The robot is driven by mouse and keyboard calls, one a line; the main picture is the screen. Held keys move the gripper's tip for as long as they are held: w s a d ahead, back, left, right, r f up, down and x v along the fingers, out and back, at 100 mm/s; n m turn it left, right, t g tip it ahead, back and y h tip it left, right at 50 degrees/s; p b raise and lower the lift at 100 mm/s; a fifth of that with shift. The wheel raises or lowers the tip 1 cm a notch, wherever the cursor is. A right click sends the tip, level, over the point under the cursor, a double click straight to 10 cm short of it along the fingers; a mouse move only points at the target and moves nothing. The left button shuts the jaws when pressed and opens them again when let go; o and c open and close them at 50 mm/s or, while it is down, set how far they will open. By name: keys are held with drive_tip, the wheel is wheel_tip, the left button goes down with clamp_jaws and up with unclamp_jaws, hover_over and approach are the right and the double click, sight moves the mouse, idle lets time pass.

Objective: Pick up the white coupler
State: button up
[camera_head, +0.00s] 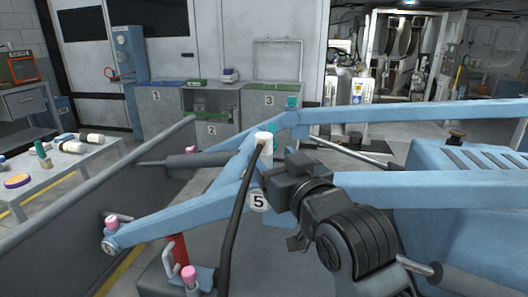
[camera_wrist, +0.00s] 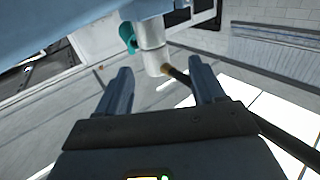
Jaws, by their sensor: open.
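A white coupler (camera_head: 265,152) stands upright by the light blue beams in the middle of the head view, with a black hose (camera_head: 236,205) passing in front of it. In the wrist view the white cylinder (camera_wrist: 152,46) lies ahead of the fingertips, roughly centred between them. The hose's brass-coloured end (camera_wrist: 167,70) is beside its near end. My gripper (camera_wrist: 160,75) is open, with nothing between its two fingers. In the head view my gripper (camera_head: 280,172) is close to the coupler, at its lower right; its fingers are hard to make out.
Light blue beams (camera_head: 190,212) cross around the coupler, with a number 5 tag (camera_head: 259,202) below. A teal part (camera_wrist: 127,38) shows beside the coupler in the wrist view. A table (camera_head: 50,185) with several bottles stands at left. Pink-topped pins (camera_head: 189,274) stand in front.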

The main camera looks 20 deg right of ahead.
sight(268, 148)
drive_tip(key=w, duration=0.4)
drive_tip(key=w+p, duration=0.1)
drive_tip(key=w, duration=0.1)
drive_tip(key=shift+w+d+r, duration=0.1)
drive_tip(key=shift+w+d, duration=0.25)
drive_tip(key=shift+c, duration=0.2)
drive_tip(key=c, duration=1.1)
drive_tip(key=shift+r, duration=0.1)
